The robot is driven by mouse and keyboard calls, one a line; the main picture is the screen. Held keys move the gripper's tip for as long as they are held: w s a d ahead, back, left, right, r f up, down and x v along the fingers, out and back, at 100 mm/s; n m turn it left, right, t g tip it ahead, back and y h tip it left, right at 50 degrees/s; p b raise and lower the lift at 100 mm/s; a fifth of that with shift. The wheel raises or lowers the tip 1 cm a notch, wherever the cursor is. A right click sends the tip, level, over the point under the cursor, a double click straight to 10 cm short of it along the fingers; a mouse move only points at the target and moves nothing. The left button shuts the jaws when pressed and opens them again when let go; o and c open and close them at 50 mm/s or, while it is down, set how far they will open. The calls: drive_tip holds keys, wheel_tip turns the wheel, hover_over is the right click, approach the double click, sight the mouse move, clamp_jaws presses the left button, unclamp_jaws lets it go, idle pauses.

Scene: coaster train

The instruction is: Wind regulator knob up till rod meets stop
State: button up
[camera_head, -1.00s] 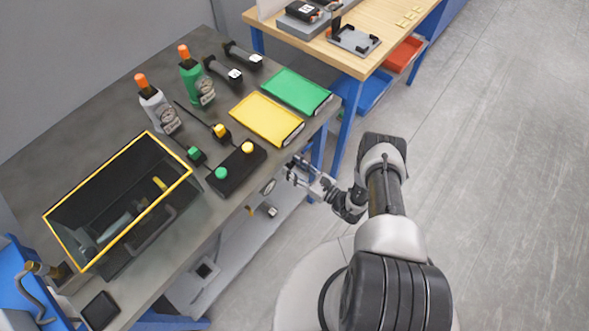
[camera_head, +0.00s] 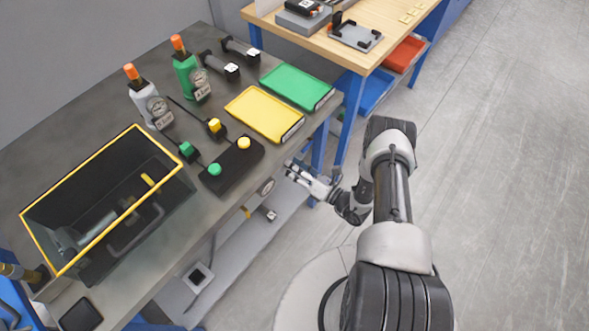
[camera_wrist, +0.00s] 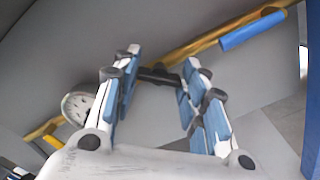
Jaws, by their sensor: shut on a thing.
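My gripper (camera_head: 290,170) is at the table's front edge, below the tabletop. In the wrist view, its blue-padded fingers (camera_wrist: 158,68) stand apart on either side of a black knob-like part (camera_wrist: 158,77), which spans the gap between the fingertips. This looks like the regulator knob, and my gripper is shut on it. A yellow pipe (camera_wrist: 208,40) runs behind it. The knob is hidden in the head view. I cannot make out the rod or its stop.
A blue lever (camera_wrist: 252,28) lies along the pipe to the upper right. The grey table (camera_head: 60,130) carries a yellow-rimmed bin (camera_head: 80,190), bottles, a black button box (camera_head: 232,163), and yellow and green trays (camera_head: 264,113). Floor to the right is clear.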

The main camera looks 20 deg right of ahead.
idle(0.3)
drive_tip(key=o, duration=1.1)
drive_tip(key=shift+c, duration=0.2)
drive_tip(key=v, duration=1.2)
drive_tip(key=shift+s, duration=0.1)
